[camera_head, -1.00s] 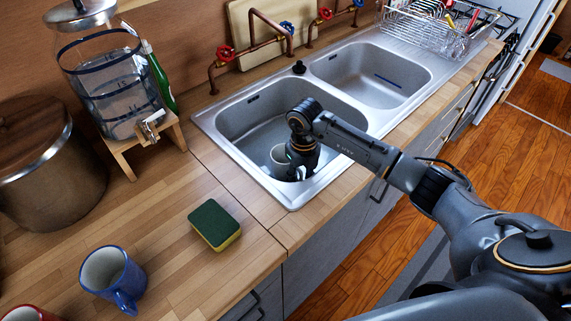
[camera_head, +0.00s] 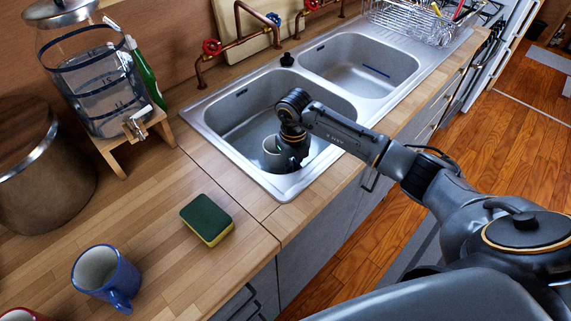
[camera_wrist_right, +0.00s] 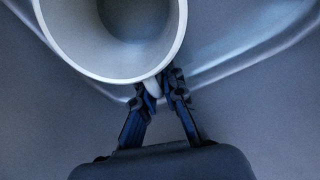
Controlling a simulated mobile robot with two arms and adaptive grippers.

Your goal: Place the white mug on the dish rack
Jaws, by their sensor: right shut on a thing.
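The white mug (camera_head: 273,152) is in the near basin of the sink, partly hidden by my right gripper (camera_head: 292,160). In the right wrist view the mug (camera_wrist_right: 62,40) shows from above with its opening facing the camera, and the fingers of my right gripper (camera_wrist_right: 162,88) are shut on its handle. I cannot tell whether the mug touches the basin floor. The wire dish rack (camera_head: 415,22) stands on the drainboard beyond the far basin, with utensils in it. My left gripper is not in view.
A blue mug (camera_head: 106,277) and a green-yellow sponge (camera_head: 207,219) are on the wooden counter (camera_head: 150,215). A water dispenser on a stand, a large pot and part of a red mug are at left. Copper taps (camera_head: 238,40) rise behind the sink. The far basin (camera_head: 360,68) looks mostly empty.

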